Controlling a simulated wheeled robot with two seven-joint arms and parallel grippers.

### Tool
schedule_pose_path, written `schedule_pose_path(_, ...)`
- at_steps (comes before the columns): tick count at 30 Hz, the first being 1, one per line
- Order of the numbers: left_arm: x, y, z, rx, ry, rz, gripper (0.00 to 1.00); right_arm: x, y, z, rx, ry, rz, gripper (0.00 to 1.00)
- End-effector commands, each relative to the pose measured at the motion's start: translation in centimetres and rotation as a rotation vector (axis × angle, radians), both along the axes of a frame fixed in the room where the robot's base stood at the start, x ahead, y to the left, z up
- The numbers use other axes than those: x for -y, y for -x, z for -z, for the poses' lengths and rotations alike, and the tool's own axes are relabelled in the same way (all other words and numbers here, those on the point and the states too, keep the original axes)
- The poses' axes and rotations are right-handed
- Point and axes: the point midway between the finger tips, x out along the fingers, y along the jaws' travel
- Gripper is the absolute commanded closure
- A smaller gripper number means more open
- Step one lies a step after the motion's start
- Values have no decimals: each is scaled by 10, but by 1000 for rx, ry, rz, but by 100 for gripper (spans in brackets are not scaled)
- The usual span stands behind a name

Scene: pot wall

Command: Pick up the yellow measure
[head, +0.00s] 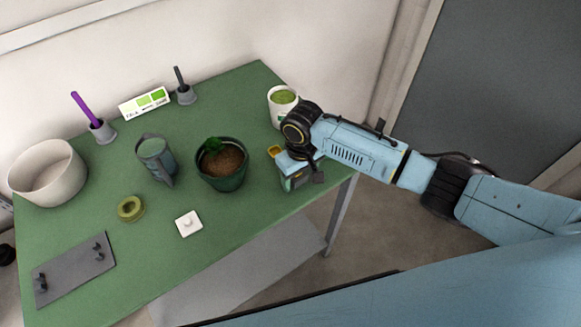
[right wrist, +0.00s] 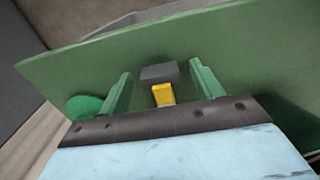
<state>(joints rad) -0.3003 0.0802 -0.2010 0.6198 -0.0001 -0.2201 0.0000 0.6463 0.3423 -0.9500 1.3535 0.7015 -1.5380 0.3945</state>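The yellow measure (head: 275,151) stands on the green table near its right edge, partly hidden behind my right gripper. In the right wrist view the yellow measure (right wrist: 163,94) shows between the fingers, with a dark grey block (right wrist: 159,73) just beyond it. My right gripper (right wrist: 161,70) is open, its two green fingers wide apart on either side of the measure, with a gap on both sides. In the head view my right gripper (head: 292,180) is low over the table's right side. My left gripper is not in view.
A white container (head: 284,118) with green contents stands close behind my right wrist. A potted plant (head: 222,178) stands to the left.

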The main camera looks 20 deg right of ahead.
Motion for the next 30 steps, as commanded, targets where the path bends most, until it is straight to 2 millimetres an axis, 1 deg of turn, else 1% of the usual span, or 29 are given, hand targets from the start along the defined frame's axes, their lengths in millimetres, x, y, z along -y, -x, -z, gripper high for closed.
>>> schedule_pose_path(1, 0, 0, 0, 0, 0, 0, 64, 0, 0, 0, 0, 0, 0, 40)
schedule_pose_path(2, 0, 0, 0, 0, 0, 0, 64, 0, 0, 0, 0, 0, 0, 44)
schedule_pose_path(11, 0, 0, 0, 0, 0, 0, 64, 0, 0, 0, 0, 0, 0, 83)
schedule_pose_path(17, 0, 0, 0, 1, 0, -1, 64, 0, 0, -1, 1, 0, 0, 83)
schedule_pose_path(20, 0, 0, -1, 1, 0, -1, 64, 0, -1, -6, 2, -2, 0, 83)
schedule_pose_path(23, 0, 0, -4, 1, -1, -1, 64, -1, -1, -21, 2, -2, -1, 83)
schedule_pose_path(30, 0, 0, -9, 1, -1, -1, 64, -1, -1, -70, 4, -3, -1, 83)
